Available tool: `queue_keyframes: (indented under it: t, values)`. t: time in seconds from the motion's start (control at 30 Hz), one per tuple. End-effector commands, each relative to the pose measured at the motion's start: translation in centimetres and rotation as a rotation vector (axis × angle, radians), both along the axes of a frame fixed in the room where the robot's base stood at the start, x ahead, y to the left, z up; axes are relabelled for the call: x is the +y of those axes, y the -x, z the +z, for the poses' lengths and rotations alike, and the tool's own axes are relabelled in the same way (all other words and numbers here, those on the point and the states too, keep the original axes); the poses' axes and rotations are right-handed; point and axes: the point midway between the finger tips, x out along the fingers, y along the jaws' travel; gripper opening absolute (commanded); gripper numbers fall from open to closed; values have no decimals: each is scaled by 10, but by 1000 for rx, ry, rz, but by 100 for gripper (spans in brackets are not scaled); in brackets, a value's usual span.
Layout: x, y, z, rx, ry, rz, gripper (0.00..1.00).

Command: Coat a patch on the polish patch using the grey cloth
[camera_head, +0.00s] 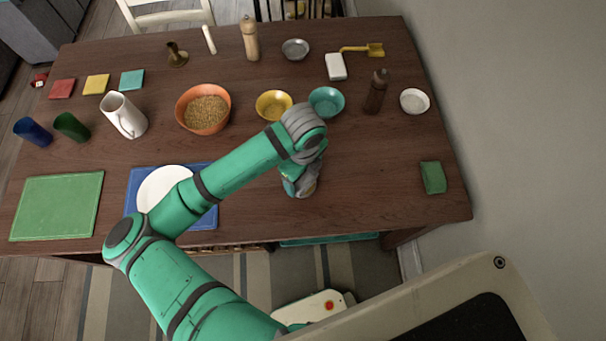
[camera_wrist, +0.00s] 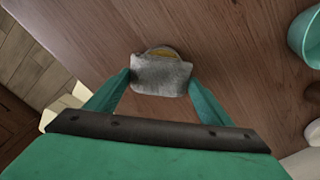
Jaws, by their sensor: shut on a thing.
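My gripper (camera_wrist: 161,84) is shut on the grey cloth (camera_wrist: 160,76), with one teal finger at each side of it. In the head view, the gripper (camera_head: 300,186) is low over the front middle of the table, and a bit of grey shows at its tip. A small yellow-brown patch (camera_wrist: 160,51) peeks out past the cloth's far edge in the wrist view; it may be the polish patch, and most of it is hidden. I cannot tell whether the cloth touches the tabletop.
The wooden table (camera_head: 385,215) is clear around the gripper. A green sponge (camera_head: 433,177) lies to the right. A white plate (camera_head: 152,187) on a blue mat is at left, partly behind my arm. Bowls, including a teal one (camera_head: 326,101), and a brown bottle (camera_head: 375,95) stand behind.

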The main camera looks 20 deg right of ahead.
Motion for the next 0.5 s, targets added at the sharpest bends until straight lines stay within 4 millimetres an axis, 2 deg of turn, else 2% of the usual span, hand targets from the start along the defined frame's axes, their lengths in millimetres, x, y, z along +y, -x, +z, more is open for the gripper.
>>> queue_keyframes:
  t: [0.5]
  values:
    - [0, 0, -4, 1, 0, 1, 56]
